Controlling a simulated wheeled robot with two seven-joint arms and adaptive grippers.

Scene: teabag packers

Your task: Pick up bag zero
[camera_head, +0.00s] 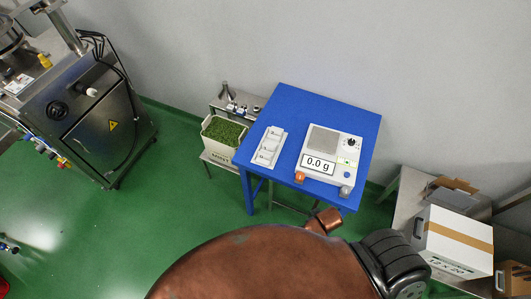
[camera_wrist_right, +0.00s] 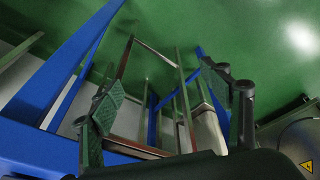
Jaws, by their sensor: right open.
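A small group of white bags (camera_head: 270,147) lies on the left part of the blue table (camera_head: 290,97). Their small dark marks are too tiny to read, so I cannot tell which is bag zero. My right gripper (camera_wrist_right: 172,102) shows only in the right wrist view, with its two padded fingers wide apart and nothing between them. Beyond it are blue table legs, metal frame bars and green floor; no bag shows there. My left gripper is in neither view.
A white scale (camera_head: 328,156) reading 0.0 g stands right of the bags. A bin of green leaves (camera_head: 222,132) stands left of the table. A steel machine (camera_head: 104,124) is at the left, a white carton (camera_head: 452,245) at the lower right. Green floor is open between machine and table.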

